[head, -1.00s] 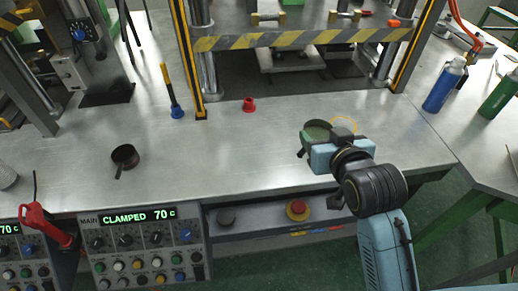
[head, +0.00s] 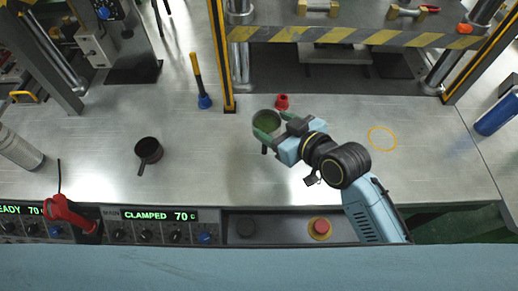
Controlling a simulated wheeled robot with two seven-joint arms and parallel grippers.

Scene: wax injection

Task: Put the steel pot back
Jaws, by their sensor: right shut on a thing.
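My right gripper (head: 268,127) is shut on a small round pot (head: 266,121) with a greenish inside and a short dark handle pointing toward the front. I take it to be the steel pot. The pot is over the middle of the steel bench, in front and to the left of a red cap-like piece. I cannot tell whether it touches the bench. My left gripper is not in view.
A dark pot (head: 148,150) stands on the bench at left. A blue-based brush-like tool (head: 204,101) and the red piece (head: 282,101) stand near the striped press frame (head: 345,35). A blue bottle (head: 497,114) is at far right. Control panels line the front edge.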

